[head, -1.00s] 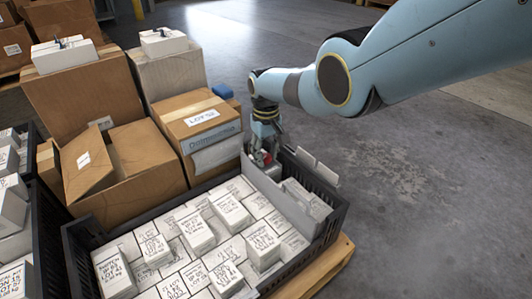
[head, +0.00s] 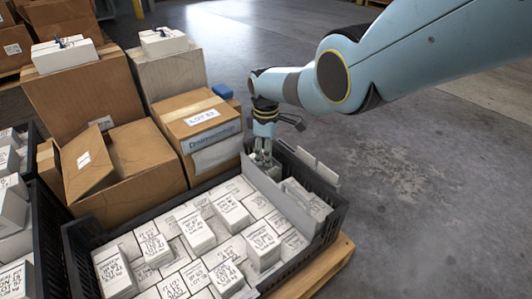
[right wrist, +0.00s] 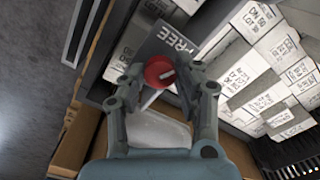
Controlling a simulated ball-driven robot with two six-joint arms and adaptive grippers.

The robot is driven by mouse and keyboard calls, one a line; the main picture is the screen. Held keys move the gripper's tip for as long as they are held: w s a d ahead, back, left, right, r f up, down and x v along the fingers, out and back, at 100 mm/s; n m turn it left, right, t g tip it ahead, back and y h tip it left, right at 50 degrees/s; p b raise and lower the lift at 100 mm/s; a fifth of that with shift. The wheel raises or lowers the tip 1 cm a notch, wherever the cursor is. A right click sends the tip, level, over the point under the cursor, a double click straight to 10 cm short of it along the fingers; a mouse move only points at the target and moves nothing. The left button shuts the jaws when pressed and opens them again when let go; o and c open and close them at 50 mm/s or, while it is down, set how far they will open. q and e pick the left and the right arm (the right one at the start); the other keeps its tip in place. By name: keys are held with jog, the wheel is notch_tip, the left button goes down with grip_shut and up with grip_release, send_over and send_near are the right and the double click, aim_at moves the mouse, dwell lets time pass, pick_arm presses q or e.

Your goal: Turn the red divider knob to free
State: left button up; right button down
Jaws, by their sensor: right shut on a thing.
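My right gripper (head: 262,160) reaches down at the back right corner of the black crate (head: 334,222), over the grey divider (head: 279,194). In the right wrist view the round red knob (right wrist: 157,72) sits between the fingertips of my right gripper (right wrist: 160,75), which is shut on it. A white line on the knob points right and slightly up in that view. A dark plate marked FREE (right wrist: 174,41) lies just beyond the knob. In the head view the gripper hides the knob. My left gripper is not in view.
The crate holds several white labelled boxes (head: 197,232) left of the divider. Cardboard cartons (head: 198,122) stand close behind it. White cards (head: 305,157) stand at the crate's right side. The grey floor (head: 410,170) to the right is clear.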

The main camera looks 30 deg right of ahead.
jog(key=shift+n, duration=0.4)
jog(key=c, duration=0.9)
grip_release()
jog(key=shift+c, duration=0.2)
jog(key=shift+r, duration=0.15)
notch_tip(320, 180, up, 12)
